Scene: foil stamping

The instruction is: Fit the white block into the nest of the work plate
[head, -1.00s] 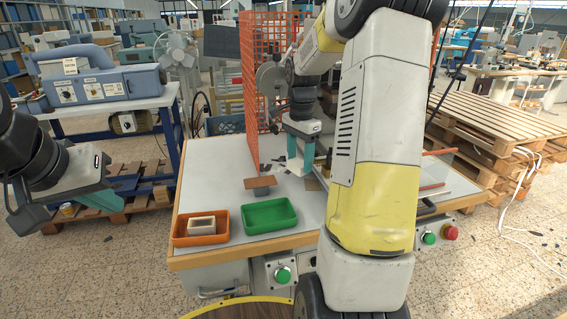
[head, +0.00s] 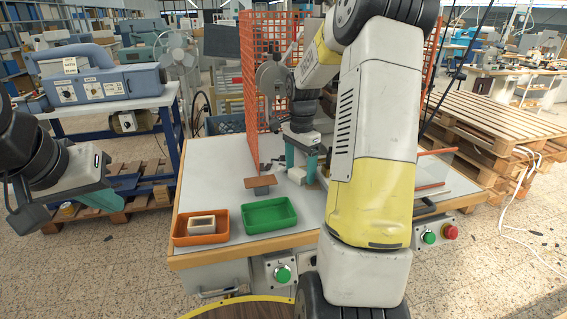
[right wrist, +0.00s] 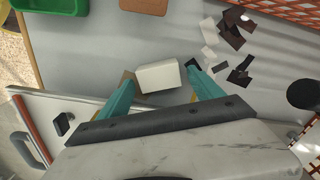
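The white block (right wrist: 160,77) lies between the fingertips of my right gripper (right wrist: 162,71) in the right wrist view. Narrow gaps show on both sides of it, so the fingers are open around it and not gripping. In the head view the block (head: 297,176) shows low between the spread teal fingers of that gripper (head: 301,168). Tan and dark edges show beside the fingertips. The work plate and its nest are not clearly visible, so I cannot tell whether the block is seated. My left gripper (head: 103,199) hangs left of the table, its finger gap unclear.
An orange tray (head: 178,240) holding a pale box and a green tray (head: 247,231) stand at the table's front. A brown stand (head: 260,182) is behind them. An orange mesh guard (head: 250,95) rises at the back. Dark scraps (right wrist: 232,38) lie near the gripper.

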